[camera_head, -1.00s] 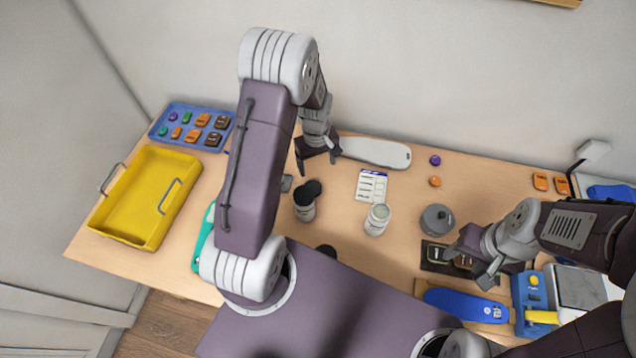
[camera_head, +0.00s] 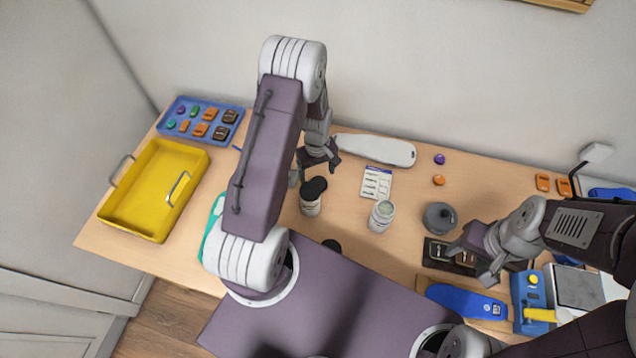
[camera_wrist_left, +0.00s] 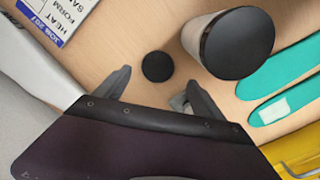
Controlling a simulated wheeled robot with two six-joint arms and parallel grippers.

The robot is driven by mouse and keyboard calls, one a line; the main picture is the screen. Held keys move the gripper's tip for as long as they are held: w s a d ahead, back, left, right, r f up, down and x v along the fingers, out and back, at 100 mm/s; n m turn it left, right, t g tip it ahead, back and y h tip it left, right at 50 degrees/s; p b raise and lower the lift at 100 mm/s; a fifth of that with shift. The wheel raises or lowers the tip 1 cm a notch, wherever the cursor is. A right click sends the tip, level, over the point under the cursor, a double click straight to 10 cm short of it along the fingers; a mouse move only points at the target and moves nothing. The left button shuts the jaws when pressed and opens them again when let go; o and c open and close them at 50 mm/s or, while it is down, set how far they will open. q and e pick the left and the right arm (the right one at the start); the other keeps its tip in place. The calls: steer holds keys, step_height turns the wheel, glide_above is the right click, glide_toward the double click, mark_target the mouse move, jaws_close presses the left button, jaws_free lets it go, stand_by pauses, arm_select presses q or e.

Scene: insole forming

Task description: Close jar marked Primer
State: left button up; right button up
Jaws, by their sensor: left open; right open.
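A white jar (camera_head: 311,208) with a black top stands upright left of the table's middle. It also shows in the left wrist view (camera_wrist_left: 240,45), seen from above. A small black disc, looking like a lid (camera_wrist_left: 157,67), lies flat on the table beside it. My left gripper (camera_head: 319,166) is open, behind the jar in the head view; in the left wrist view its fingertips (camera_wrist_left: 159,80) stand apart on both sides of the disc, holding nothing. A second white jar (camera_head: 381,217) with a pale top stands to the right. I cannot read either jar's label. My right gripper (camera_head: 470,266) is open at the right.
A yellow tray (camera_head: 150,228) and a blue tray (camera_head: 165,125) with small pieces are at the left. A printed card (camera_head: 377,183), a grey round container (camera_head: 439,217) and a white insole form (camera_head: 375,150) stand near. A blue insole (camera_head: 465,302) lies front right.

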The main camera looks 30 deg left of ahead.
mark_target(318, 180)
arm_select(q)
steer(key=shift+f, duration=0.1)
steer(key=f+p, duration=0.2)
steer(key=f, duration=0.3)
steer(key=shift+w, duration=0.2)
steer(key=shift+d, duration=0.1)
steer(key=c, duration=1.5)
step_height(318, 180, up, 10)
steer(key=shift+b, duration=1)
